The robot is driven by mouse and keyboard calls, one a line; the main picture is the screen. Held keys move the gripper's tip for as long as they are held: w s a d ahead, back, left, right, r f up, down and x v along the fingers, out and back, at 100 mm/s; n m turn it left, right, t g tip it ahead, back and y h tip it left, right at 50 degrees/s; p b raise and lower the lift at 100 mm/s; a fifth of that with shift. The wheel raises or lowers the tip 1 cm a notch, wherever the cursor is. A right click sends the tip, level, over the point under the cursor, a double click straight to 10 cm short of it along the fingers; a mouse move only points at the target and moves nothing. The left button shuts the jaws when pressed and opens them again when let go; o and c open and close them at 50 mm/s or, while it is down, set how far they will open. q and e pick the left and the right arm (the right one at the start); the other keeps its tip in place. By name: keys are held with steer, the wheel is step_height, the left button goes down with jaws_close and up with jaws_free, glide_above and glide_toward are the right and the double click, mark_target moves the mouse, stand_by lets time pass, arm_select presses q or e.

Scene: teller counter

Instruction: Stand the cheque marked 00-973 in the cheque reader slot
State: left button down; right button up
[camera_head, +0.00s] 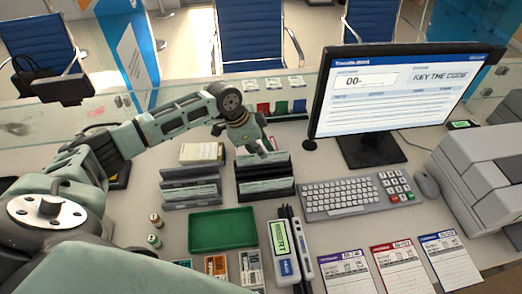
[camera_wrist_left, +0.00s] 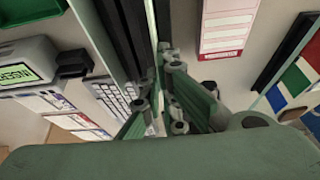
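My left gripper (camera_head: 262,150) points down at the black cheque rack (camera_head: 266,190). In the left wrist view its fingers (camera_wrist_left: 157,88) stand either side of a thin pale upright strip beside the rack's dark wall (camera_wrist_left: 118,30). I cannot tell whether they touch or grip it. The cheque reader (camera_head: 282,264), with a lit INSERT display, stands front centre; the display also shows in the left wrist view (camera_wrist_left: 28,88). I cannot make out the mark 00-973 on any cheque. My right gripper is not in view.
A grey rack (camera_head: 190,192) and a green tray (camera_head: 222,230) are left of the reader. The keyboard (camera_head: 340,198), monitor (camera_head: 400,98) and mouse (camera_head: 427,185) are to the right. Several printed slips, including a purple-headed one (camera_head: 345,273), lie along the front. A glass screen crosses behind.

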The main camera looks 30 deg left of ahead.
arm_select(q)
steer(key=shift+r+p, duration=3.1)
steer(key=shift+r, duration=0.05)
step_height(320, 180, up, 5)
steer(key=p, duration=0.5)
steer(key=shift+r, duration=0.1)
